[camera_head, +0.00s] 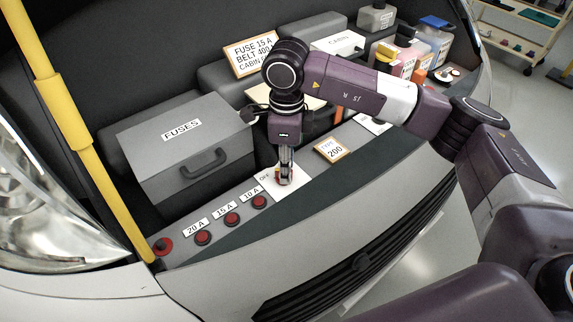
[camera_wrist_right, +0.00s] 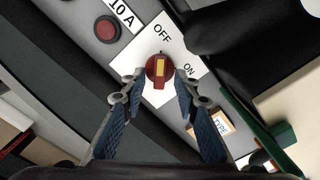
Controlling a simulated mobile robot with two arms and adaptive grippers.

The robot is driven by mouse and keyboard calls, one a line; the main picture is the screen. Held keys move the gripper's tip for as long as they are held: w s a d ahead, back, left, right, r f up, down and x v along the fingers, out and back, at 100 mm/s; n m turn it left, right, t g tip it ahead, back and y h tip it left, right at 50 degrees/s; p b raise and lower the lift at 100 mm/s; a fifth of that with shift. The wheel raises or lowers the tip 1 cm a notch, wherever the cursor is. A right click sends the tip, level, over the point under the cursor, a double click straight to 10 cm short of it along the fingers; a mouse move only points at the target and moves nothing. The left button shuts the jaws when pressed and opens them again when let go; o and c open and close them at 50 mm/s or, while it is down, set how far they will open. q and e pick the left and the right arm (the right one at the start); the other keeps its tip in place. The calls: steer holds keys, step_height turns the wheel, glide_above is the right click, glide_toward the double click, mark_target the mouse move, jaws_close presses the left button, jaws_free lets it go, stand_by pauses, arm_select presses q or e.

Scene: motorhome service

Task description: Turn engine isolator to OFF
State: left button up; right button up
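The engine isolator is a red rotary knob (camera_wrist_right: 157,71) with a yellow mark, on a white plate (camera_wrist_right: 203,52) lettered OFF and ON. In the wrist view its grip bar runs roughly up and down the picture, and OFF is printed above it and ON to its right. In the head view the plate (camera_head: 267,184) shows, with the knob mostly hidden by my right gripper (camera_head: 285,179). My right gripper points down over it. In the wrist view its fingertips (camera_wrist_right: 160,78) are apart, one on each side of the knob, with small gaps showing. My left gripper is not in view.
Red buttons (camera_head: 232,218) labelled 20 A, 15 A and 10 A line the panel to the left. A grey FUSES box (camera_head: 180,160) stands behind them. A TYPE 200 card (camera_head: 331,150) lies to the right. A yellow pole (camera_head: 85,140) stands at the left.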

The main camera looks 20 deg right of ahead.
step_height(320, 180, up, 12)
stand_by(0.6)
